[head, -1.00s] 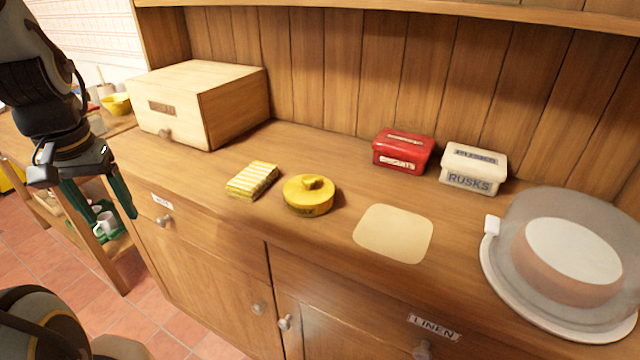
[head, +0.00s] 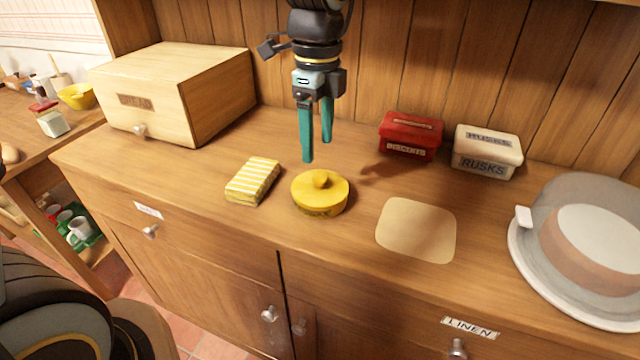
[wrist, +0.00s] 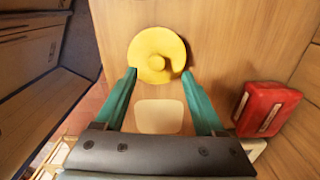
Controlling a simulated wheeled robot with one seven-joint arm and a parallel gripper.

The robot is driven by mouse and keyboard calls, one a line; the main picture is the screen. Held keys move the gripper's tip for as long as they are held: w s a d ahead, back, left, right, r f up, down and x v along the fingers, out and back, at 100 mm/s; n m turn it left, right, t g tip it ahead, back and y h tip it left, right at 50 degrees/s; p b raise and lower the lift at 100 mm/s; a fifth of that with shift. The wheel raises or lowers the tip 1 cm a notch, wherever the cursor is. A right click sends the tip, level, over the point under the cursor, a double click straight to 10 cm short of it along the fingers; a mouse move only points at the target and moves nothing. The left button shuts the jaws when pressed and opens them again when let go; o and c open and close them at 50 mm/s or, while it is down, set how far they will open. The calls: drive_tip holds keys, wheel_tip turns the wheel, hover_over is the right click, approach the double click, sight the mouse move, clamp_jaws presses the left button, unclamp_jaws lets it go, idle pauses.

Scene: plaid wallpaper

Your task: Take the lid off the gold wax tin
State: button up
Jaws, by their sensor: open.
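The gold wax tin (head: 320,207) stands upright on the wooden dresser top. Nothing touches the lid.
A yellow striped cloth (head: 253,181) lies left of the tin. A pale rounded mat (head: 417,231) lies bare to its right. A red biscuit tin (head: 410,136), a white rusks tin (head: 486,152) and a domed cake dish (head: 590,240) stand further right. A wooden bread box (head: 172,92) stands back left.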

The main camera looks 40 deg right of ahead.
sight(320, 176)
drive_tip(key=shift+s+f+p, duration=0.2)
drive_tip(key=shift+f+p, duration=0.15)
drive_tip(key=shift+f, duration=1.25)
drive_tip(key=shift+s+f+p, duration=0.2)
drive_tip(key=shift+f+p, duration=0.1)
drive_tip(key=shift+f, duration=1.25)
clamp_jaws()
